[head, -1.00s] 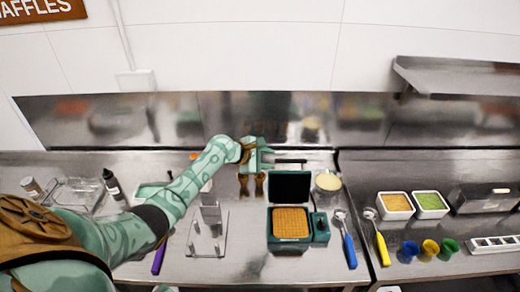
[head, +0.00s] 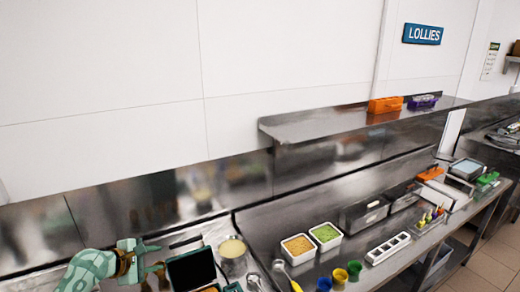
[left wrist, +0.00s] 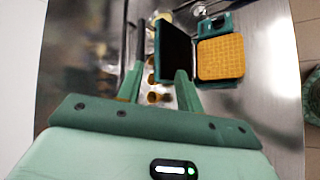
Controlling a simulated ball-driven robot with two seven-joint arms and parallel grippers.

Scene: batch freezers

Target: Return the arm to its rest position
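My left gripper (head: 150,256) is at the lower left of the head view, over the counter just left of the waffle iron (head: 192,268). In the left wrist view its two green fingers (left wrist: 157,82) stand apart. I see nothing held between them. The waffle iron lies beyond them with its dark lid raised, and a golden waffle (left wrist: 220,58) fills its plate. Several small brown round things show in the gap between the fingers, and I cannot tell what they are. My right gripper is in neither view.
A tub of batter (head: 232,250) stands right of the iron. A steel wall shelf (head: 330,122) hangs above.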

